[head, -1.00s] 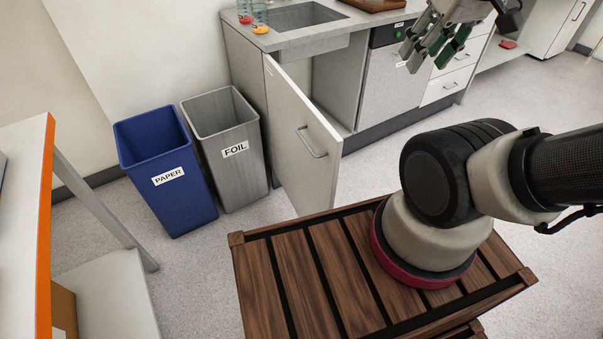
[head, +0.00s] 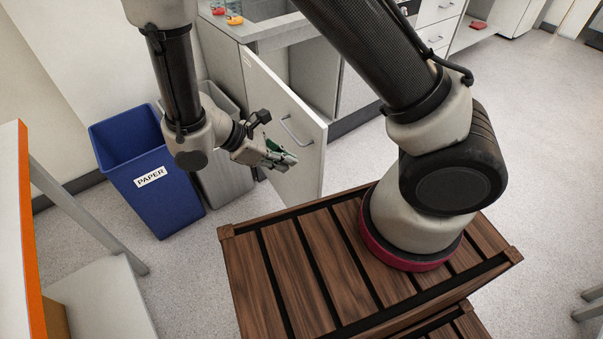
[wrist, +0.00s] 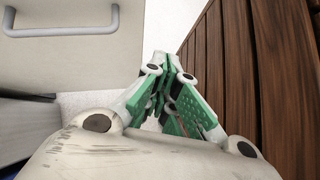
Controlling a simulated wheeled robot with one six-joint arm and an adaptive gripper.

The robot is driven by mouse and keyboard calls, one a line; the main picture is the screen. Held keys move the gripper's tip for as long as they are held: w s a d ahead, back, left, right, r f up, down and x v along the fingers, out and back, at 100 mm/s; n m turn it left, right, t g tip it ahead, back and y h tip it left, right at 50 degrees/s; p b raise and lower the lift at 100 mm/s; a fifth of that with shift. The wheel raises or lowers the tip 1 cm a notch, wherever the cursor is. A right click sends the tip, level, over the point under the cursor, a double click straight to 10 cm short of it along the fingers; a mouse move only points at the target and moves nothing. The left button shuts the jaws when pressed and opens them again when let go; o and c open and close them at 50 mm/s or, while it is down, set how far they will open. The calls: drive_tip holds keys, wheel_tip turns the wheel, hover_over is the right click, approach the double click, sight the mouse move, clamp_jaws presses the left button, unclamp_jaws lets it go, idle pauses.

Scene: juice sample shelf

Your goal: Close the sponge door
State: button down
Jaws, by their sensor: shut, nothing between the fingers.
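The cabinet door (head: 298,155) under the sink stands open, swung out toward me, with a metal bar handle (head: 296,131) on its face. The handle also shows in the wrist view (wrist: 62,22) at the top left. My gripper (head: 290,160) is shut and empty in front of the door's face, a little below the handle. In the wrist view my green-padded fingers (wrist: 172,100) are closed together, between the door and the wooden slats. I cannot tell whether the fingers touch the door. The cabinet inside is mostly hidden behind the door and my arm.
A blue PAPER bin (head: 150,180) and a grey FOIL bin (head: 222,180), partly hidden by my arm, stand left of the door. A slatted wooden platform (head: 285,270) is close in front. A shelf with an orange edge (head: 30,240) stands at the left.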

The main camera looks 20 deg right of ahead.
wheel_tip(320, 180, down, 5)
drive_tip(key=a+n+t, duration=0.1)
drive_tip(key=a+n, duration=0.1)
drive_tip(key=n+t, duration=0.1)
drive_tip(key=n, duration=0.1)
approach(312, 176)
wheel_tip(312, 176, down, 3)
drive_tip(key=d, duration=0.2)
drive_tip(key=shift+w+d+f, duration=0.15)
drive_tip(key=shift+w+d, duration=0.05)
drive_tip(key=shift+d, duration=0.35)
drive_tip(key=shift+d, duration=0.15)
